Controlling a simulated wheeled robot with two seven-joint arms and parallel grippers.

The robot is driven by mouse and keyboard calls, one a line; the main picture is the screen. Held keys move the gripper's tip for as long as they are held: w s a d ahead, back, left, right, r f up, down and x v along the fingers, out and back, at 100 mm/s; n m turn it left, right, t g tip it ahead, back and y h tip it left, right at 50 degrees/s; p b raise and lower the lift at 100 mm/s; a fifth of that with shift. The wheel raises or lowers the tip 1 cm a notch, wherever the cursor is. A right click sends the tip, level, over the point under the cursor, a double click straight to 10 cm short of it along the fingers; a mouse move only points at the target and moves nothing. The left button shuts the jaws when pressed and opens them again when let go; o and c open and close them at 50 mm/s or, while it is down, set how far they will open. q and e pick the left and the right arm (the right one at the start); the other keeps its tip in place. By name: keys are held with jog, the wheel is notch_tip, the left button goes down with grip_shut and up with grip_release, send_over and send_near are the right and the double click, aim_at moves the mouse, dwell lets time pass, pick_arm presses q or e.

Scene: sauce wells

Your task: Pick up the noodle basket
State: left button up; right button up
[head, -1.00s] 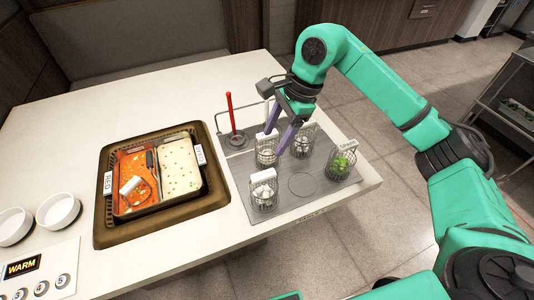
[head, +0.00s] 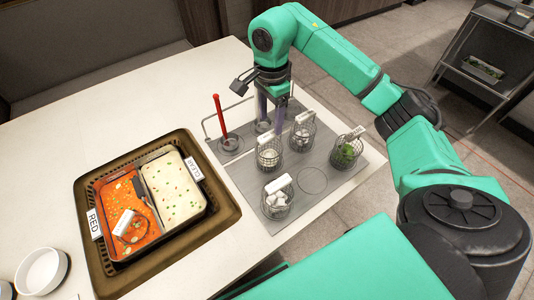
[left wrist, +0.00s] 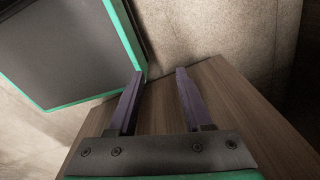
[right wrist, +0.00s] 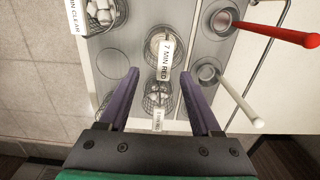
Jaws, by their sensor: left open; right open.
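Several wire-mesh baskets with white tags stand on a grey plate (head: 229,170). One with pale contents (head: 269,156) is nearest my right gripper (head: 271,122); a white-filled one (head: 302,133), a green-filled one (head: 347,152) and one with white cubes (head: 277,200) stand around it. I cannot tell which holds noodles. My right gripper is open and empty, pointing down at the plate's back. In the right wrist view, a basket tagged "7 MIN RED" (right wrist: 158,44) is beyond the fingertips; another (right wrist: 158,96) shows between the fingers. My left gripper (left wrist: 158,72) is open and empty.
A red-handled tool (head: 221,118) stands in a round well; a white-handled one (right wrist: 238,103) is beside it. A two-part pot of red and white sauce (head: 173,192) sits in a brown surround, with a tagged basket (head: 124,222) in the red side. An empty ring (head: 313,180) is clear.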

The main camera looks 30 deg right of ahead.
aim_at(269, 135)
notch_tip(269, 135, down, 3)
jog(key=shift+w+r, duration=0.1)
jog(key=shift+w, duration=0.05)
jog(key=f+p, duration=0.2)
jog(key=f, duration=0.3)
jog(key=shift+w+f, duration=0.1)
jog(key=shift+w, duration=0.1)
jog(key=shift+f, duration=0.15)
jog(key=shift+w, duration=0.1)
jog(key=c, duration=0.9)
pick_arm(q)
jog(key=r, duration=0.2)
jog(key=shift+w+d+r, duration=0.15)
jog(key=shift+w+r, duration=0.2)
pick_arm(e)
grip_shut()
